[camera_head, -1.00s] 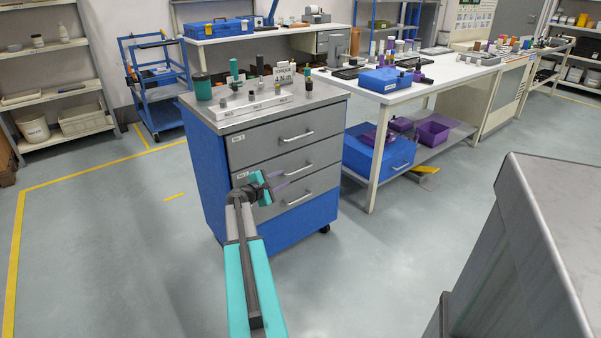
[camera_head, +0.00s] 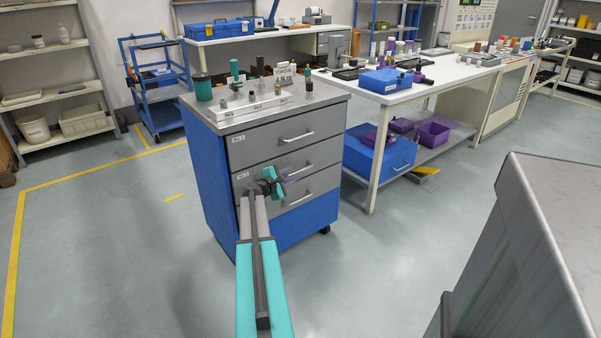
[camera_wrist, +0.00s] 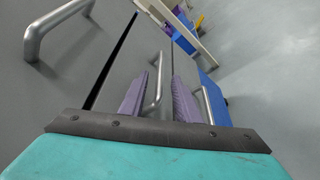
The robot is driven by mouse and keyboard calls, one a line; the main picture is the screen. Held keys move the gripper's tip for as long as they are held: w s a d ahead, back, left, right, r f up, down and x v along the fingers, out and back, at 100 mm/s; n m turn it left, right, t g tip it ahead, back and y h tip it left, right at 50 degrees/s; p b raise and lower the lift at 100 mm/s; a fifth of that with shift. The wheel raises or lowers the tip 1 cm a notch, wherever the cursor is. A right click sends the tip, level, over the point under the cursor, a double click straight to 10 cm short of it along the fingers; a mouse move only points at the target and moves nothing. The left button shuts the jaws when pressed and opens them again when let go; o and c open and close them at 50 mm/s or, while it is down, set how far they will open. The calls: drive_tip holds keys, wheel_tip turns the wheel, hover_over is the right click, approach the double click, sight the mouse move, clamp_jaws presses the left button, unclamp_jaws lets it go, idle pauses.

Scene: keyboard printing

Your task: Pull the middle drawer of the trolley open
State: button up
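The trolley (camera_head: 212,185) is blue with a grey top and three grey drawers, each with a silver bar handle. The middle drawer (camera_head: 250,177) looks shut flush with the others. My gripper (camera_head: 288,172) is in front of it and partly hides its handle (camera_head: 306,168). In the wrist view, my gripper's two purple fingers (camera_wrist: 159,98) are apart.
The top drawer's handle (camera_head: 297,137) is just above and the bottom drawer's handle (camera_head: 301,199) just below. Small parts stand on the trolley top (camera_head: 222,122). A grey cabinet (camera_head: 550,240) stands at the right. The floor (camera_head: 385,265) in front is clear.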

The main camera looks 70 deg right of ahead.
sight(298, 172)
drive_tip(key=shift+x, duration=3.1)
clamp_jaws()
